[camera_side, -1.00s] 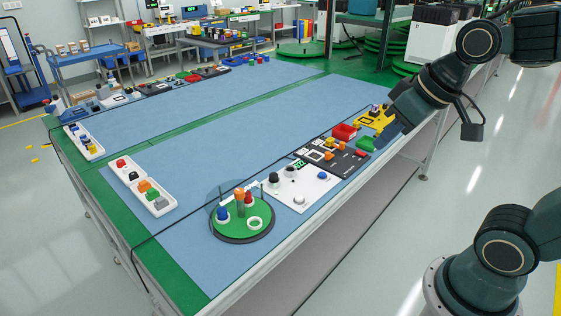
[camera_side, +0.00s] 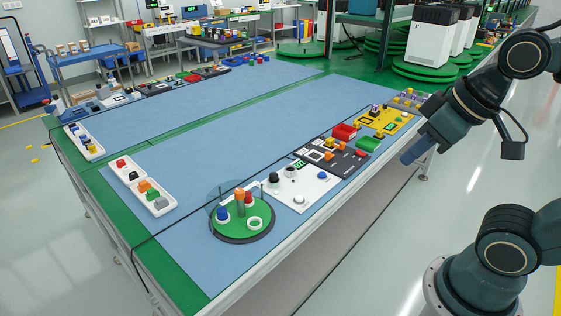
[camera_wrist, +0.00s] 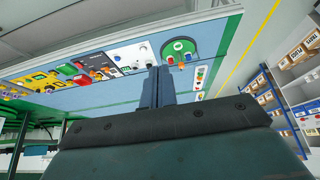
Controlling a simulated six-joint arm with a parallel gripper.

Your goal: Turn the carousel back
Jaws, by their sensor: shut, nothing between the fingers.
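The carousel (camera_side: 240,232) is a round green turntable on a dark base near the front corner of the table. On it stand a blue piece (camera_side: 223,214), an orange piece (camera_side: 239,196), a red piece (camera_side: 249,199) and a white ring (camera_side: 255,223), with a clear panel at its left side. The carousel also shows in the wrist view (camera_wrist: 179,46) beyond my fingers. My gripper (camera_side: 408,158) is shut and empty. It is beyond the table's right edge, well apart from the carousel. In the wrist view its fingers (camera_wrist: 158,72) are together.
A white panel with knobs (camera_side: 300,186), a black panel (camera_side: 328,156), a red bin (camera_side: 345,132), a green bin (camera_side: 367,144) and a yellow panel (camera_side: 384,121) line the table's right edge. White trays (camera_side: 152,196) lie at left. The blue mat's middle is clear.

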